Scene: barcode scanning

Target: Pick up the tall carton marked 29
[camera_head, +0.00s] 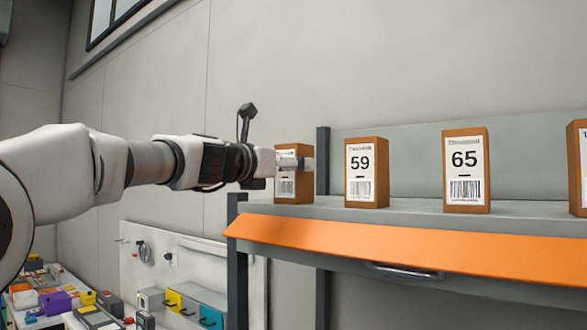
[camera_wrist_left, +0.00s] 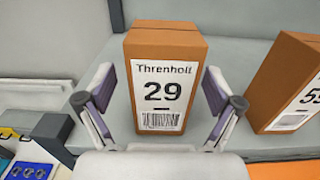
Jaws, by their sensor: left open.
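The tall brown carton marked 29 (camera_wrist_left: 164,70) stands upright in the middle of the left wrist view, its white label and barcode facing my gripper. In the head view the same carton (camera_head: 287,189) stands at the left end of the shelf, its number hidden behind my gripper. My left gripper (camera_wrist_left: 160,95) is open, with one finger on each side of the carton's lower front. I cannot tell whether the fingers touch it. In the head view my left gripper (camera_head: 290,160) reaches in front of the carton from the left. My right gripper is not in view.
The carton marked 59 (camera_head: 367,172) stands just right of it, then the carton marked 65 (camera_head: 466,171) and another at the right edge (camera_head: 578,165). They stand on a grey shelf (camera_head: 415,207) with an orange front edge (camera_head: 400,246). A dark post (camera_head: 322,160) rises behind.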

